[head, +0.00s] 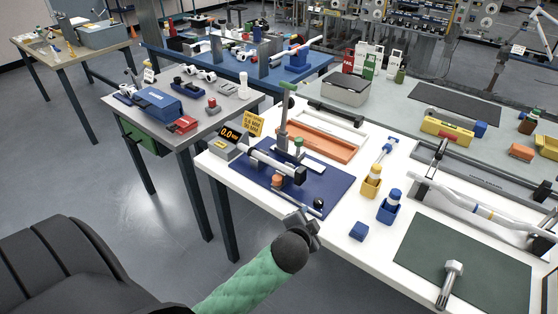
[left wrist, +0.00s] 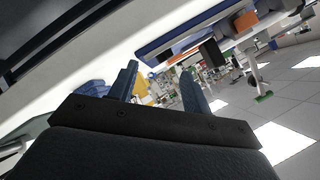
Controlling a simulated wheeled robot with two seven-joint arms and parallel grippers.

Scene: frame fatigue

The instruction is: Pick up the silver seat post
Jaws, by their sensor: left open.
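A silver post with a wider head, which looks like the seat post (head: 450,284), lies on the dark green mat (head: 418,250) at the right front of the white table. My left gripper (head: 306,222) is at the table's front edge, well to the left of the post. In the left wrist view my left gripper (left wrist: 162,85) has its two fingers apart with nothing between them. I cannot make out the post in that view. My right gripper is not in view.
A blue mat (head: 335,186) with a test rig lies left on the white table. A small blue block (head: 359,231), a blue holder (head: 390,208) and a yellow holder (head: 371,182) stand between it and the green mat. A silver tube fixture (head: 480,209) stands behind the green mat.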

